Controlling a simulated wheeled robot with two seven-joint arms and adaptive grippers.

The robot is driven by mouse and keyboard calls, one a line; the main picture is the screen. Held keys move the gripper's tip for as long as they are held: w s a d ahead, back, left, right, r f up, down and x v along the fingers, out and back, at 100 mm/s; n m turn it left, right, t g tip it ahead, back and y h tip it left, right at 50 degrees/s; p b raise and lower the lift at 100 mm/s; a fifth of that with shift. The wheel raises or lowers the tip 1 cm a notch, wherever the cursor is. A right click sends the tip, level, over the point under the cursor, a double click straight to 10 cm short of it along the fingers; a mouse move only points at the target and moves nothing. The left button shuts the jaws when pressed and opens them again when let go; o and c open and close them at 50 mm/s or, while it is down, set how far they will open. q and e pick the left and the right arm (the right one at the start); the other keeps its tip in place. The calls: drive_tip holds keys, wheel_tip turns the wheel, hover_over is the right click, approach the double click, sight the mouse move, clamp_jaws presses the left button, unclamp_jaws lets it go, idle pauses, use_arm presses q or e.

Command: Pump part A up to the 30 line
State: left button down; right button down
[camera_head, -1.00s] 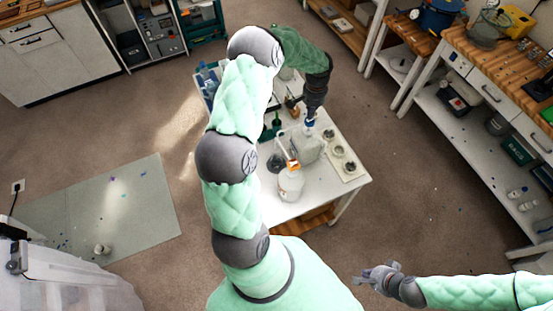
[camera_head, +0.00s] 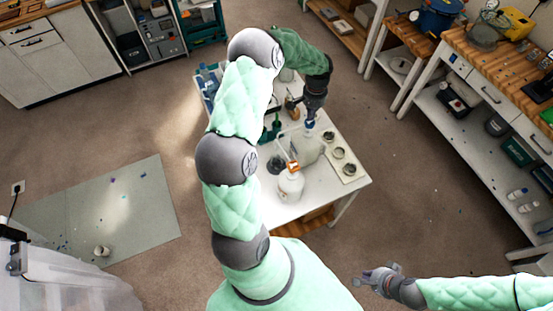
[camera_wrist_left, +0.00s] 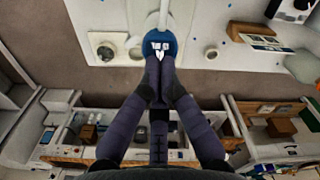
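A translucent jug (camera_head: 307,151) with a blue pump top (camera_head: 309,125) stands on the white table. My left gripper (camera_head: 311,114) points down directly over that top. In the left wrist view its fingertips (camera_wrist_left: 158,66) are together, at the edge of the round blue top (camera_wrist_left: 160,44); whether they touch it I cannot tell. A white jug (camera_head: 290,187) with an orange-marked pump (camera_head: 293,166) stands in front of it. No labels or 30 line are readable. My right gripper (camera_head: 378,276) is empty at the lower right, its fingers apparently spread, away from the table.
A dark round container (camera_head: 276,164) stands left of the jugs. Green and amber bottles (camera_head: 291,108) are behind. My left arm covers the table's left part. A wooden-topped bench (camera_head: 500,75) is at right.

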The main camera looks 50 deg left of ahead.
sight(310, 123)
use_arm(q)
drive_tip(key=shift+f, duration=0.1)
drive_tip(key=shift+f+b, duration=0.5)
drive_tip(key=shift+f, duration=0.15)
drive_tip(key=shift+f+b, duration=1.6)
drive_tip(key=shift+f, duration=0.4)
drive_tip(key=shift+r, duration=0.25)
wheel_tip(310, 123, up, 2)
drive_tip(key=shift+p, duration=0.75)
drive_tip(key=shift+r+p, duration=0.45)
drive_tip(key=shift+r, duration=0.55)
